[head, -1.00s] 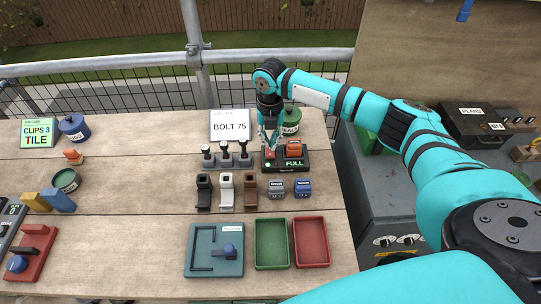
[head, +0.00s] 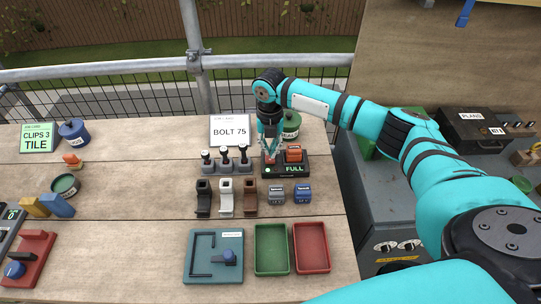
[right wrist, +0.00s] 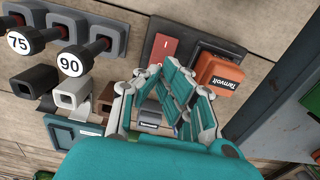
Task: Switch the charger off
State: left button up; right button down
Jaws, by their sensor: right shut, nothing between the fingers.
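The charger (head: 300,174) is a dark box near the back right of the bench, with a green light and a lit "FULL" display. An orange battery (head: 293,152) sits in it, marked Tamvolt in the right wrist view (right wrist: 218,75). Its red rocker switch (right wrist: 165,45) has a white line mark; which way it is pressed, I cannot tell. My right gripper (head: 270,157) is shut and empty, pointing down at the switch end of the charger. In the right wrist view its fingertips (right wrist: 166,76) appear just short of the switch; contact is unclear. My left gripper is out of view.
Several black-knobbed levers (head: 226,160) stand left of the charger. Tool holders and grey (head: 276,193) and blue (head: 302,193) batteries lie in front. A green pot (head: 291,124) stands close behind. Green (head: 271,271) and red (head: 311,270) trays lie nearer the front.

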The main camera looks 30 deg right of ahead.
aim_at(270, 160)
jog(key=shift+s+f+b, duration=0.1)
jog(key=shift+f+b, duration=0.6)
jog(key=shift+f, duration=0.95)
dwell(1.2)
jog(key=shift+r+p, duration=0.8)
jog(key=shift+p, duration=0.15)
notch_tip(270, 160, up, 6)
jog(key=p, duration=0.5)
jog(key=shift+f, duration=0.25)
